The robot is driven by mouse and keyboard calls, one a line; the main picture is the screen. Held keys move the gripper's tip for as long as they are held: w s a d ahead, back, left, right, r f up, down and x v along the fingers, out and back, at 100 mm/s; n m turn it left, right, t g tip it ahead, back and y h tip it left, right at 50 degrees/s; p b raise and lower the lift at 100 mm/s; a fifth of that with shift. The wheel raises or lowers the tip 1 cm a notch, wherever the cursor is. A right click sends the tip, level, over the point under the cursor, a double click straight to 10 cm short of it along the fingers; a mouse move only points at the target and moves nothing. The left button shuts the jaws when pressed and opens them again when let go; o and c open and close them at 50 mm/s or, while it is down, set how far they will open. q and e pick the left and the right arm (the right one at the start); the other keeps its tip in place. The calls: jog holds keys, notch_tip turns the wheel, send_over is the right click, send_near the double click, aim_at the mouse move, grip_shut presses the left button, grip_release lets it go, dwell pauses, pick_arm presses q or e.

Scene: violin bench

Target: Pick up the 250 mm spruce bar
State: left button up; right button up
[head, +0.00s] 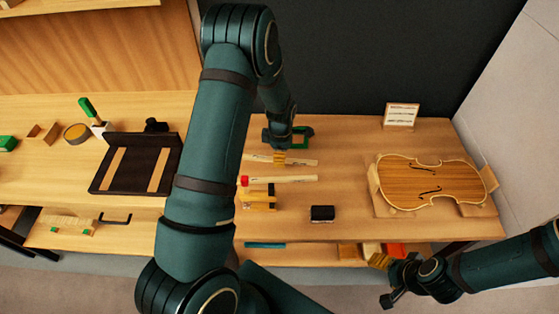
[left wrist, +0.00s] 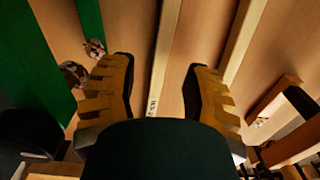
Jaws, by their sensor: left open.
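Two pale spruce bars lie roughly parallel on the bench in the head view: a back bar (head: 303,162) and a front bar (head: 295,180) with a red mark near its left end. Their lengths cannot be read. My left gripper (head: 280,158) is over the back bar. In the left wrist view its orange fingers (left wrist: 162,88) are open, one on each side of a bar (left wrist: 167,45) with small illegible print, with gaps to both. Another bar (left wrist: 243,40) runs outside the right finger. My right gripper (head: 393,286) is low at the right, away from the bars; its jaw state is unclear.
A green object (head: 303,134) stands just behind the bars. A black block (head: 322,213) lies in front, and a wooden fixture (head: 258,199) stands front left. A violin body (head: 430,183) rests in its cradle at the right. Bare bench lies between.

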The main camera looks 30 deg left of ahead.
pick_arm(q)
notch_tip(320, 180, down, 2)
jog(key=shift+f, duration=0.15)
grip_shut()
jog(key=shift+r, duration=0.2)
